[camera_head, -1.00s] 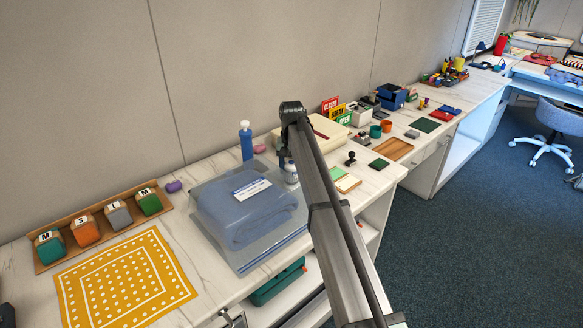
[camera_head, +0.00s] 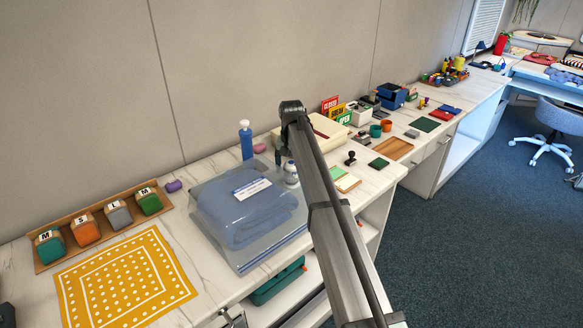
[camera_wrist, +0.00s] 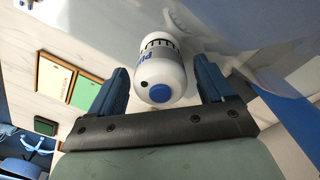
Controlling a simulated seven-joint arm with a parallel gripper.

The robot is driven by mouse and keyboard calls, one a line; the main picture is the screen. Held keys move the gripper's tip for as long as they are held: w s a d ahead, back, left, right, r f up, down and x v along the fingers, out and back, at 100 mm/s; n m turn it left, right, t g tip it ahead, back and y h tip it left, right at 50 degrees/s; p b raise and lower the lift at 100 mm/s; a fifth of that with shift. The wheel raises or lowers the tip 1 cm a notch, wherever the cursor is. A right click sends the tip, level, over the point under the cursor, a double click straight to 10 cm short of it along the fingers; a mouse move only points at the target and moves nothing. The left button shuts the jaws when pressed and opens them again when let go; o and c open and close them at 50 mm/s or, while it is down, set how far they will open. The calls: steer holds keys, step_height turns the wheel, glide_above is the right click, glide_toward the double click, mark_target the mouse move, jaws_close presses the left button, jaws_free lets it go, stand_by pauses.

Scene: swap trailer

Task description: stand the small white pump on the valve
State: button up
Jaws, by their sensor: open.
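The small white pump (camera_head: 291,174), with a blue button on top and blue lettering, stands upright by the right back part of the clear bag (camera_head: 245,262), partly hidden by my arm. In the wrist view the pump (camera_wrist: 162,72) shows between the two blue fingers of my gripper (camera_wrist: 162,80), which is open, with a gap on each side. The clear bag holds folded blue cloth and has a white label (camera_head: 251,187). I cannot make out the valve, nor tell whether the pump's base rests on it. In the head view my gripper is mostly hidden behind my arm.
A blue bottle (camera_head: 246,142) and a pink piece (camera_head: 259,149) stand behind the bag. Notepads (camera_head: 345,180), a stamp (camera_head: 350,158) and a green pad (camera_head: 378,163) lie to the right. A tray of colored blocks (camera_head: 100,222) and a yellow dotted cloth (camera_head: 125,280) lie left.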

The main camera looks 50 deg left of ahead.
step_height(320, 180, up, 12)
stand_by(0.5)
